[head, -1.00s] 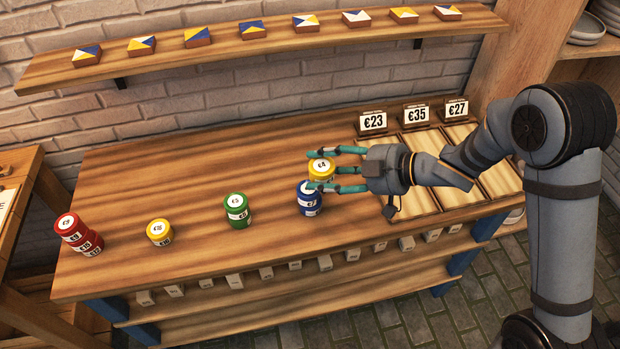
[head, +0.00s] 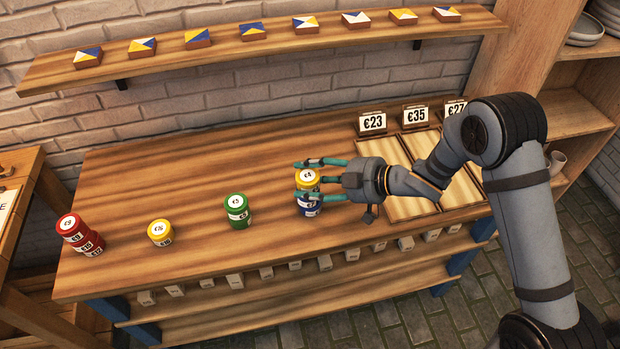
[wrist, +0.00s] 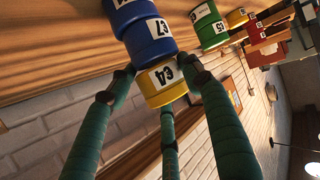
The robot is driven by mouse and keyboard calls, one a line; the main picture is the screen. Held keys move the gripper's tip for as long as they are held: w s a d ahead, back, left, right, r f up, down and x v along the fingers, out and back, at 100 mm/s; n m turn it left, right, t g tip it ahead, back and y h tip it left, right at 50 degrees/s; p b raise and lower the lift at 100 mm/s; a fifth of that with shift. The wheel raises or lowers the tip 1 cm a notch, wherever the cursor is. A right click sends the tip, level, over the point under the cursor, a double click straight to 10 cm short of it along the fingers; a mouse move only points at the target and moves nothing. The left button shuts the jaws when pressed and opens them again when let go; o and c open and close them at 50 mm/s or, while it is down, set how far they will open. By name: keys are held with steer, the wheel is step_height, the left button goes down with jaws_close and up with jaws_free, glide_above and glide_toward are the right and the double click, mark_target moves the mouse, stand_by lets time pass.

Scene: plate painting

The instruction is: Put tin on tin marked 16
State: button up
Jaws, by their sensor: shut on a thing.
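A yellow tin marked 4 (head: 305,181) is in my gripper (head: 308,178), whose green fingers are shut around it. It is over a stack of blue tins (head: 309,209), close above or touching; I cannot tell which. In the wrist view the yellow tin (wrist: 163,83) lines up with the blue tin marked 7 (wrist: 150,42), with another blue tin (wrist: 128,12) beyond. To the left stand green tins (head: 238,211) and yellow tins (head: 160,232). The lower yellow label may read 16, but it is too small to be sure.
A red stack (head: 80,234) stands at the bench's left end. Price signs (head: 373,122) and light wooden trays (head: 405,207) are at the right. A wall shelf (head: 265,42) holds painted tiles. The bench (head: 200,175) behind the tins is clear.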

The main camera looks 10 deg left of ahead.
steer(key=shift+s+d+f+b, duration=0.15)
steer(key=shift+f+b, duration=0.3)
steer(key=shift+f, duration=0.15)
steer(key=o, duration=1.1)
steer(key=shift+f, duration=0.1)
steer(key=o, duration=0.4)
steer(key=shift+c, duration=0.2)
steer(key=shift+r, duration=0.25)
steer(key=shift+r+p, duration=0.25)
steer(key=shift+p, duration=0.2)
steer(key=shift+w+r+p, duration=0.2)
steer(key=shift+r+p, duration=0.15)
steer(key=shift+p, duration=0.05)
steer(key=s+b+v, duration=0.1)
steer(key=b+v, duration=0.1)
steer(key=v, duration=0.8)
